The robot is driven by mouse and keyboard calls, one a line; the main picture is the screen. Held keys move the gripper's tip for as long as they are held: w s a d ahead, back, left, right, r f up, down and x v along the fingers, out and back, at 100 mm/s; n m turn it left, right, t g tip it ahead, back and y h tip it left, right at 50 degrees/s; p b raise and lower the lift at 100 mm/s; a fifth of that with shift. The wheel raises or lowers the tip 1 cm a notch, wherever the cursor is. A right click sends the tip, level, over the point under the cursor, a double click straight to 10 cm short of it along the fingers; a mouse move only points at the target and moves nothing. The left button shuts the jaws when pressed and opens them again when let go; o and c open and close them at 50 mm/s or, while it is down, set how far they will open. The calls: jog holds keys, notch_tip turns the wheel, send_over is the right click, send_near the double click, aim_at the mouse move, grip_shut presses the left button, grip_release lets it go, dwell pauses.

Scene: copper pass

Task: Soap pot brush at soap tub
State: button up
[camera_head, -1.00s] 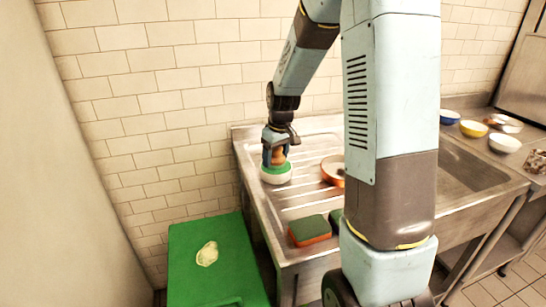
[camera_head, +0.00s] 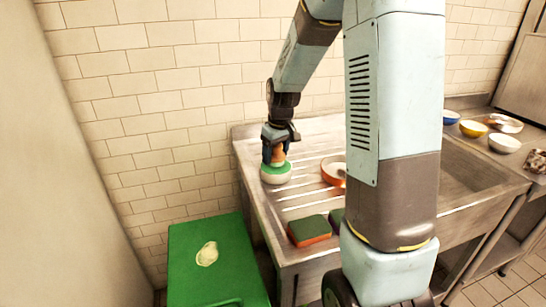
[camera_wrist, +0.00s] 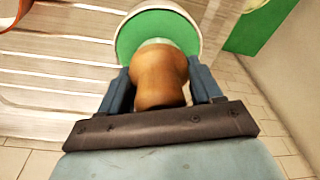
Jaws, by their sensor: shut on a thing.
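My gripper (camera_head: 275,153) is shut on the pot brush (camera_head: 279,155), with its fingers on either side of the brown wooden handle. The handle also shows large in the wrist view (camera_wrist: 160,76). The soap tub (camera_head: 276,179) is a round white tub with a green surface inside, at the back left of the steel drainboard. In the wrist view its pale rim (camera_wrist: 198,38) curves around the green, behind the brush. The brush is over the tub's green surface, its pale lower part against it in the view. The bristles are hidden, so I cannot tell their depth.
The ribbed drainboard (camera_head: 303,193) holds an orange-rimmed pan (camera_head: 331,172), partly behind my arm, and a green and orange sponge (camera_head: 309,231). A green surface (camera_head: 190,265) with a pale lump (camera_head: 207,254) stands lower left. Bowls stand at the far right. The tiled wall is close behind.

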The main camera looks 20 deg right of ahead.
jog(key=shift+r, duration=2.9)
